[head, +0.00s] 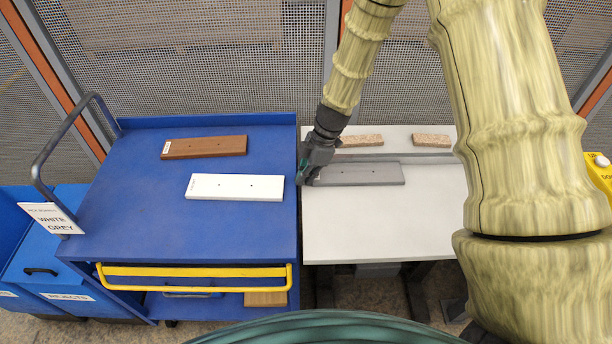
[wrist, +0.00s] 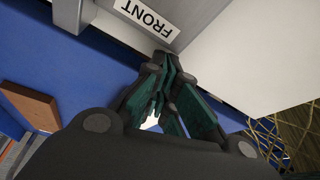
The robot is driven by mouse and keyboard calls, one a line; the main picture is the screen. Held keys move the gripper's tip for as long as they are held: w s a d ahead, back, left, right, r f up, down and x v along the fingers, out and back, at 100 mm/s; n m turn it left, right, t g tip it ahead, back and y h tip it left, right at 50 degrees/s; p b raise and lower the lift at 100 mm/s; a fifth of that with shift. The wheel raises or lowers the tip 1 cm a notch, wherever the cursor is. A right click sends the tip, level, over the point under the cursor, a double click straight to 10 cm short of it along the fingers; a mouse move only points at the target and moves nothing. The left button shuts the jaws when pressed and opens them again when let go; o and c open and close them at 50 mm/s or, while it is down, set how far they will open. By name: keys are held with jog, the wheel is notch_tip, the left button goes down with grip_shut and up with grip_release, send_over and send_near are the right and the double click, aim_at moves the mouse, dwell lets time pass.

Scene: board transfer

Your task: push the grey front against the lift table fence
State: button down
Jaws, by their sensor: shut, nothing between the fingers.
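The grey front (head: 360,174) lies flat on the white lift table (head: 400,220), just in front of the grey fence bar (head: 425,158). I cannot tell whether its far edge touches the fence. My gripper (head: 307,180) is shut and empty at the left end of the grey front, near the table's left edge. In the wrist view, the closed fingers (wrist: 165,80) are beside the end of the grey front (wrist: 198,14), next to its FRONT label (wrist: 147,17). Whether they touch it is unclear.
A blue cart (head: 130,220) stands left of the lift table, bearing a brown front (head: 205,148) and a white front (head: 235,187). Two chipboard pieces (head: 362,141) (head: 430,141) lie behind the fence. The table's near part is clear. Mesh fencing (head: 200,60) stands behind.

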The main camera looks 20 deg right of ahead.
jog(key=shift+d+b, duration=0.3)
jog(key=shift+d, duration=0.85)
jog(key=shift+r, duration=0.1)
